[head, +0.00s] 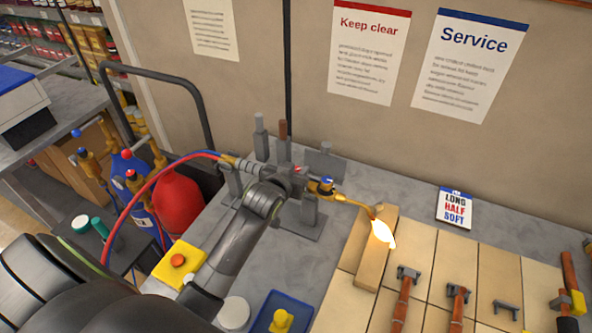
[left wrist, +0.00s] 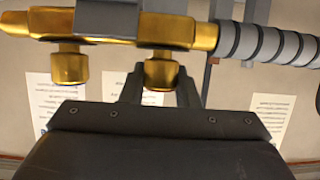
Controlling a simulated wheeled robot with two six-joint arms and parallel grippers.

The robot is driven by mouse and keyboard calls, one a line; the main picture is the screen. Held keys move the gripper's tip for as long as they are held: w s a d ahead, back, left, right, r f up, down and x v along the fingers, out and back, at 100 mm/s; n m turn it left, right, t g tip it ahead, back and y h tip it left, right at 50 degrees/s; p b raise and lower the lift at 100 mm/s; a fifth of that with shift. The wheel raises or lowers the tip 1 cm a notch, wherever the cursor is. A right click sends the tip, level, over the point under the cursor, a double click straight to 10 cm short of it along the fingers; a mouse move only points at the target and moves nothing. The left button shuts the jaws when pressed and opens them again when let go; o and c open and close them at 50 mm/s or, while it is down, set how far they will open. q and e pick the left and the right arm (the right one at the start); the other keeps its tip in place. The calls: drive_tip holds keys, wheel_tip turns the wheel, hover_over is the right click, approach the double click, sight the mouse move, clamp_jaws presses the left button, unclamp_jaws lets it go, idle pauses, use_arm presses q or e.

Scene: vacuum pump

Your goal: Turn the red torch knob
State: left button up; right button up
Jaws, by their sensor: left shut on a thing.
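The lit torch (head: 345,201) lies in a grey stand (head: 305,222), its flame (head: 382,235) pointing down to the right. A blue knob (head: 327,183) shows on its body. A small red spot, likely the red knob (head: 298,169), shows left of it, mostly hidden by my left gripper (head: 284,182). In the left wrist view, my left gripper's fingers (left wrist: 160,92) are closed around a brass knob (left wrist: 160,73), the one nearer the ribbed grip (left wrist: 262,44). A second brass knob (left wrist: 69,68) is free. No red shows on the held knob there. My right gripper is out of view.
Red and blue hoses (head: 150,181) run from the torch to the cylinders, including a red one (head: 178,203). Firebricks (head: 411,259) with several tools lie to the right. A blue tray (head: 262,322) and a yellow box with a red button (head: 178,261) sit near my arm.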

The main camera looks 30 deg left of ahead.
use_arm(q)
drive_tip(key=n+y, duration=0.3)
drive_tip(key=shift+d+g+b, duration=0.1)
drive_tip(key=shift+g+b, duration=0.3)
drive_tip(key=shift+n+g+y+b, duration=0.6)
drive_tip(key=shift+n+y+b, duration=0.3)
drive_tip(key=shift+n+y, duration=0.5)
drive_tip(key=o, duration=1)
